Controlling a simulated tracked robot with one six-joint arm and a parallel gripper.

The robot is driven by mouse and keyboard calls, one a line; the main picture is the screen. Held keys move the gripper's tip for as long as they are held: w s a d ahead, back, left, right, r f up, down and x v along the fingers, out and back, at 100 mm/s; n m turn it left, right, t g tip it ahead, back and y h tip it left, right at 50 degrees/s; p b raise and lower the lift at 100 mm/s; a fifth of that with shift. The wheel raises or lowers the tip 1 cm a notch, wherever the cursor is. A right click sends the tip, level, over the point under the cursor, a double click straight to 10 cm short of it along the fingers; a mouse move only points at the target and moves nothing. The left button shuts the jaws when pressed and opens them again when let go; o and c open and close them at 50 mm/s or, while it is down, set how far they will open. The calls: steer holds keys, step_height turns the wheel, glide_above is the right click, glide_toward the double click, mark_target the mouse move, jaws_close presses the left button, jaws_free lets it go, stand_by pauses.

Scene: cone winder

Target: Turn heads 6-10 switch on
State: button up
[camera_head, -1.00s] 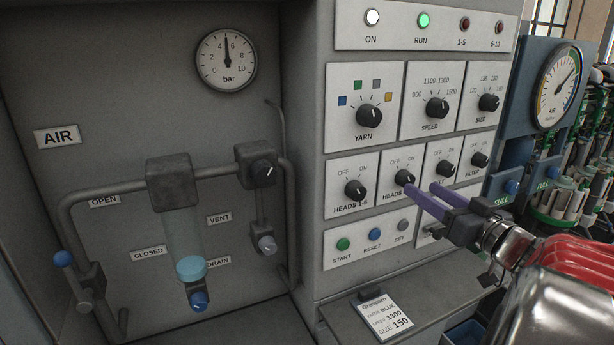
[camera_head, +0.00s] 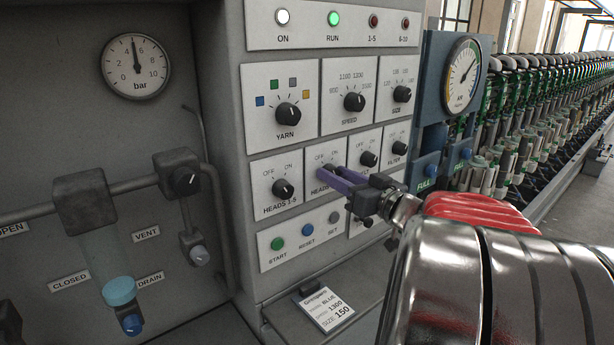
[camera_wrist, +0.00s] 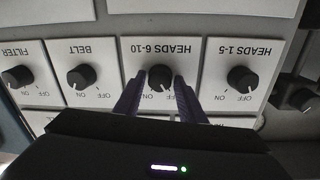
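The heads 6-10 switch is a black round knob on a pale plate; in the wrist view, which is upside down, it (camera_wrist: 160,76) sits between my two purple fingers. My gripper (camera_wrist: 157,80) has one finger on each side of the knob, with the tips level with it. A narrow gap seems to show on the left; contact on the right is unclear. In the head view my gripper (camera_head: 329,173) covers much of the knob. I cannot tell its pointer position for sure. The 6-10 lamp (camera_head: 405,23) is dark red, unlit.
The heads 1-5 knob (camera_head: 283,188) and belt knob (camera_head: 369,158) flank the switch closely. Start (camera_head: 277,243) and reset (camera_head: 306,230) buttons lie below. A shelf with a card (camera_head: 326,309) juts out underneath. The run lamp (camera_head: 333,18) glows green.

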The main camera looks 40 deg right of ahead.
steer(key=c, duration=0.7)
steer(key=shift+c, duration=0.2)
steer(key=shift+m, duration=0.3)
steer(key=m, duration=1.1)
steer(key=shift+d+f, duration=0.1)
steer(key=shift+d, duration=0.15)
steer(key=shift+g, duration=0.3)
steer(key=o, duration=1)
steer(key=shift+o, duration=0.2)
